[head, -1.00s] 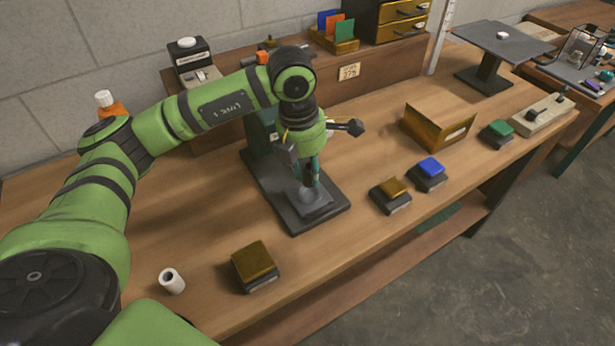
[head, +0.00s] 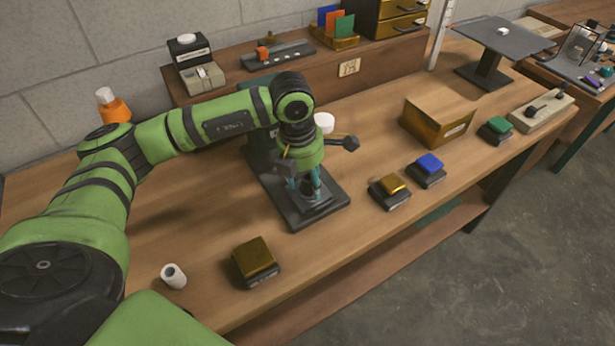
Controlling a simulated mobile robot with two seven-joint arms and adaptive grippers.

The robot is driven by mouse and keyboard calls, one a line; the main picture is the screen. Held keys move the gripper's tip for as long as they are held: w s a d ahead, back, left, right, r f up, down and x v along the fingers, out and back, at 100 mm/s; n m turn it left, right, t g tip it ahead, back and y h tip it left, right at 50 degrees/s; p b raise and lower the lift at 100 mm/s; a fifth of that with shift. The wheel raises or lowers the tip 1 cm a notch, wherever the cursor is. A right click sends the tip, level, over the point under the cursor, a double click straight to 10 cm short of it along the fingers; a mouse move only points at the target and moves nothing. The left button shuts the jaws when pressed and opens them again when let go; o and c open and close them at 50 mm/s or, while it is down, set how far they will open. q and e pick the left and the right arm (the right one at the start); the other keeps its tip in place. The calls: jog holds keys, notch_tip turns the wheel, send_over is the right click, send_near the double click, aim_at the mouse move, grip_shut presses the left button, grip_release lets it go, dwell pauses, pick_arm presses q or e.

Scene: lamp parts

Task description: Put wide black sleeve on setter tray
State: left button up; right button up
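My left gripper (head: 305,190) points down at the round grey seat on the black base plate (head: 262,182) of a bench press. Its teal-tipped fingers are low, close around or just above the seat. A dark shape shows between the fingers; I cannot tell whether it is the wide black sleeve or part of the press, nor whether the fingers grip it. No black sleeve is clearly visible elsewhere. I cannot tell for sure which thing is the setter tray; a dark narrow tray (head: 290,53) with an orange block lies on the back shelf. My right gripper is not in view.
A white hollow cylinder (head: 173,276) and a brass-topped block (head: 255,262) stand at the front left. Smaller brass (head: 392,184), blue (head: 430,163) and green (head: 497,127) topped blocks line the front edge. A brass box (head: 437,120) stands behind. An orange bottle (head: 113,107) is at the left.

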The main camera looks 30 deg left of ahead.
aim_at(301, 194)
pick_arm(q)
jog(key=shift+r, duration=0.1)
notch_tip(301, 194, up, 12)
jog(key=s+b, duration=0.1)
jog(key=shift+s+a, duration=0.15)
jog(key=shift+a, duration=0.25)
dwell(1.0)
